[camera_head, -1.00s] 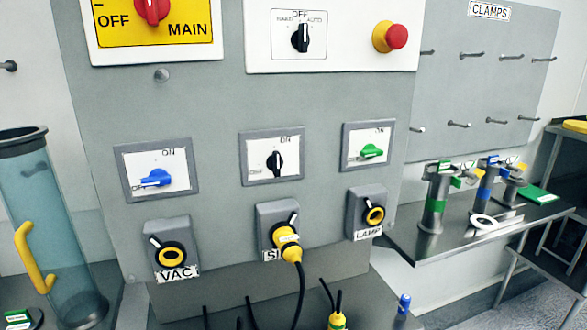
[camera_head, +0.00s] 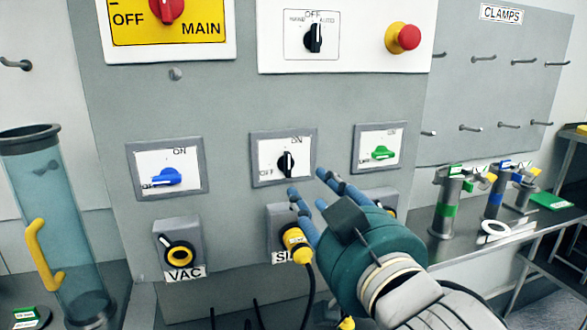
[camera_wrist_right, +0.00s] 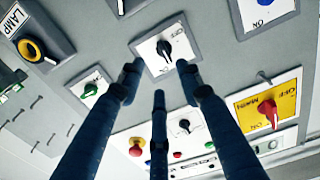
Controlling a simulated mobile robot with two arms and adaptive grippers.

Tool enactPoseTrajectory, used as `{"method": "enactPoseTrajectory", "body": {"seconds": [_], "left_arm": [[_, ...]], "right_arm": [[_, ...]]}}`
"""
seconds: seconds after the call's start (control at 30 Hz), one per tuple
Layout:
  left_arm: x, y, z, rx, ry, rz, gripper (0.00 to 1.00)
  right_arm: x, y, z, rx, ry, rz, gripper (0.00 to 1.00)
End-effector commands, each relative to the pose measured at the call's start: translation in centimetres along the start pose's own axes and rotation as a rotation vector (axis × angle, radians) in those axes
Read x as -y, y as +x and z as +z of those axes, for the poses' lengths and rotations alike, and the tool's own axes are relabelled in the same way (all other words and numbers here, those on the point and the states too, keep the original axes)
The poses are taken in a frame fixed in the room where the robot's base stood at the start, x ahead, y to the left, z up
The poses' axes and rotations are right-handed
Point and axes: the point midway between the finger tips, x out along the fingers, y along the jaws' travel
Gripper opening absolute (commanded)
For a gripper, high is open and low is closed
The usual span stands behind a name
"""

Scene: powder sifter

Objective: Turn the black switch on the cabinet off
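The black switch (camera_head: 286,164) sits on a white plate in a grey frame, in the middle of the row of three switches on the cabinet (camera_head: 226,108). Its knob stands roughly upright, toward the ON label, with OFF at the left. In the right wrist view the switch (camera_wrist_right: 164,48) lies just beyond the fingertips. My right gripper (camera_head: 310,190) is open and empty, its three blue fingers spread below and right of the switch in the head view. The fingers (camera_wrist_right: 160,74) appear apart from the knob. My left gripper is not in view.
A blue switch (camera_head: 168,177) and a green switch (camera_head: 383,152) flank the black one. A yellow plug (camera_head: 295,240) with a black cable is in the socket below. Another black selector (camera_head: 314,38) and a red button (camera_head: 408,37) are above. A clear tube (camera_head: 50,220) stands left.

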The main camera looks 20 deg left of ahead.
Motion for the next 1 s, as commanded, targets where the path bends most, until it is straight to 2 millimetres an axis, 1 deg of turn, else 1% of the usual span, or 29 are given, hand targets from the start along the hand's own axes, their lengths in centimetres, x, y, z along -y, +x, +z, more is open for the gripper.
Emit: {"method": "enactPoseTrajectory", "body": {"seconds": [0.03,0.17,0.27,0.5,0.63,0.8,1.0], "left_arm": [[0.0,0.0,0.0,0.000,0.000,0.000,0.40],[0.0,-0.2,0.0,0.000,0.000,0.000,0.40],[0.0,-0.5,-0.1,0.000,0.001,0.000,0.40],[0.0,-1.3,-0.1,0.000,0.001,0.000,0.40],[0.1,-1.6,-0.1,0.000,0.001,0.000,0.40],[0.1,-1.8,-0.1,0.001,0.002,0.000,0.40],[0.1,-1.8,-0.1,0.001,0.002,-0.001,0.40]], "right_arm": [[0.4,-0.1,-0.6,-0.011,-0.006,-0.005,0.35],[0.5,0.8,-0.9,-0.014,-0.007,-0.007,0.35],[0.5,2.5,-0.8,-0.012,-0.007,-0.006,0.35],[0.5,7.1,-1.0,-0.012,-0.007,-0.006,0.35],[0.5,9.0,-1.0,-0.013,-0.007,-0.005,0.35],[0.5,10.3,-1.0,-0.015,-0.007,-0.006,0.35],[0.5,10.6,-0.9,-0.015,-0.006,-0.006,0.35]]}}
